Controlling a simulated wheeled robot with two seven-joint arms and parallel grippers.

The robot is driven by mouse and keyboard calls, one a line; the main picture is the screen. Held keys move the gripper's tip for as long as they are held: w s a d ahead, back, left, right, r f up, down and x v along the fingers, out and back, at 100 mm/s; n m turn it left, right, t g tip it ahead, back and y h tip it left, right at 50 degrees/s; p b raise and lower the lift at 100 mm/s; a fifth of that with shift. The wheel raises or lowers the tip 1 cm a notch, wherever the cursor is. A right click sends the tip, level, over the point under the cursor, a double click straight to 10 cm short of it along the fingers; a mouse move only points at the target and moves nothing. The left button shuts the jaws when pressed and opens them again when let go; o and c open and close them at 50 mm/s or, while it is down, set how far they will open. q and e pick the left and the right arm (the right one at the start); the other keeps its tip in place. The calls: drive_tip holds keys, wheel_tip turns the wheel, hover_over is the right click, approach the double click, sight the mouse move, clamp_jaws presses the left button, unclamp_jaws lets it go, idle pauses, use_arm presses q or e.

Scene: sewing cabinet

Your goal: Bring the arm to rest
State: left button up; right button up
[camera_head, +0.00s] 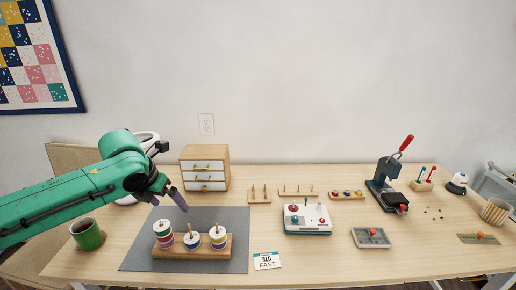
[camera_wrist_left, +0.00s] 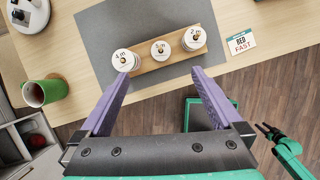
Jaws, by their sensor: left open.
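My left gripper (camera_head: 176,200) has purple fingers and hangs over the grey mat (camera_head: 215,216), above and behind the spools. In the left wrist view its fingers (camera_wrist_left: 162,73) are spread apart with nothing between them. A wooden block (camera_head: 203,252) on the mat carries three pegs with spools: a left spool (camera_head: 164,233), a low middle spool (camera_head: 192,240) and a right spool (camera_head: 218,238). Their white tops bear handwritten labels in the left wrist view. A green arm end with dark fingers (camera_wrist_left: 266,130), apparently my right one, shows at the right there; its opening is unclear.
A green cup (camera_head: 87,233) stands left of the mat, and a card reading "RED FAST" (camera_head: 267,260) lies right of it. A small drawer cabinet (camera_head: 205,168) stands behind. A red-handled press (camera_head: 388,182), a white device (camera_head: 307,218) and a tray (camera_head: 371,238) occupy the right.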

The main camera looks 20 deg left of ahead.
use_arm(q)
drive_tip(key=s+d+f+n+h, duration=0.1)
drive_tip(key=s+d+f+n, duration=0.1)
drive_tip(key=d+f+n, duration=0.7)
drive_tip(key=s+d+f+n+h, duration=0.2)
drive_tip(key=s+d+f+n, duration=0.1)
drive_tip(key=d+f+n, duration=0.65)
drive_tip(key=s+a+f+n+g+y, duration=0.1)
drive_tip(key=s+a+f+n, duration=0.15)
drive_tip(key=s+n, duration=0.35)
drive_tip(key=s+a+f+n+y, duration=0.1)
drive_tip(key=s+f+n, duration=0.25)
drive_tip(key=n, duration=0.55)
drive_tip(key=s+f+g, duration=0.1)
drive_tip(key=s+f, duration=0.1)
drive_tip(key=f, duration=1)
drive_tip(key=s+f+g, duration=0.1)
drive_tip(key=s+f, duration=0.1)
drive_tip(key=f, duration=1)
drive_tip(key=s+a+f+m, duration=0.1)
drive_tip(key=s+a+f, duration=0.1)
drive_tip(key=s+f, duration=0.9)
drive_tip(key=s, duration=0.4)
drive_tip(key=shift+a+g+y, duration=0.25)
drive_tip(key=shift+g+y, duration=0.05)
